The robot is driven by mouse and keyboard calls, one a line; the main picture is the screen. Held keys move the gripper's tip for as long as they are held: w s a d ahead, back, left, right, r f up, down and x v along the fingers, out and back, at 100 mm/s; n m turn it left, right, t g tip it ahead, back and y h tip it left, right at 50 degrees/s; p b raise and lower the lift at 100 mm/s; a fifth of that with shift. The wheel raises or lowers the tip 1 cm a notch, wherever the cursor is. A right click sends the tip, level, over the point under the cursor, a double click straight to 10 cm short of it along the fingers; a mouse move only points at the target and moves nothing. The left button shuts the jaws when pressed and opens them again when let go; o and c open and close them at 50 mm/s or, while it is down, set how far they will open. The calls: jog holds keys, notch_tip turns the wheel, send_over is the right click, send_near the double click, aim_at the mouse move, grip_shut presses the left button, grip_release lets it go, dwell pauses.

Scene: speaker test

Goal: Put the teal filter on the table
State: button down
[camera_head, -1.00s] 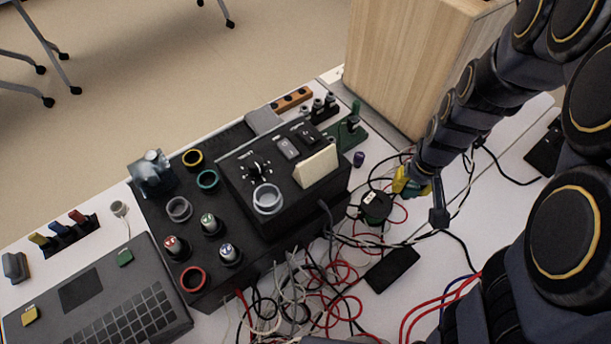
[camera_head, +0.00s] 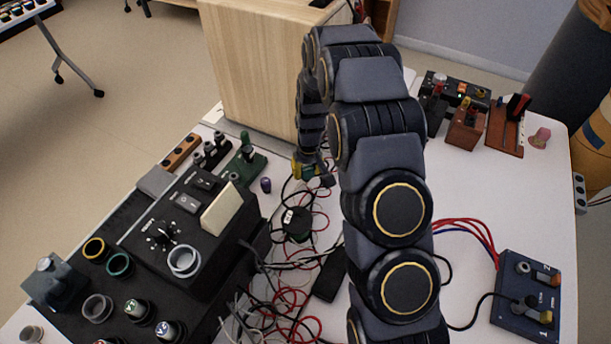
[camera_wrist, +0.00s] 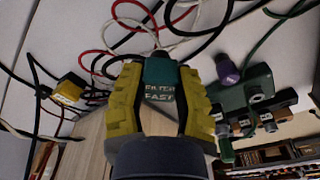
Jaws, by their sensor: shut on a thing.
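My gripper (camera_wrist: 157,82) has yellow fingers and is shut on the teal filter (camera_wrist: 159,72), a small teal block with pale lettering. In the wrist view the filter sits between the fingertips, in front of cables and the white table. In the head view my gripper (camera_head: 306,170) is small and partly hidden by my arm, beside the wooden box's near corner and behind the black round object. The filter cannot be clearly made out there. The white table (camera_head: 470,190) shows bare to the right of my arm. I cannot tell whether the filter touches it.
Tangled cables (camera_head: 290,300) and a black round object (camera_head: 297,222) lie near my gripper. A large wooden speaker box (camera_head: 255,70) stands behind. A black control unit (camera_head: 190,235) is at left, a blue terminal box (camera_head: 530,295) at right. A purple knob (camera_head: 265,184) stands near the gripper.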

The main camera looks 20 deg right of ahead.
jog(key=shift+w+d+f, duration=0.1)
jog(key=shift+w+f, duration=0.65)
jog(key=shift+f, duration=1.65)
jog(key=c, duration=0.9)
grip_release()
jog(key=shift+f, duration=0.1)
jog(key=shift+o, duration=0.2)
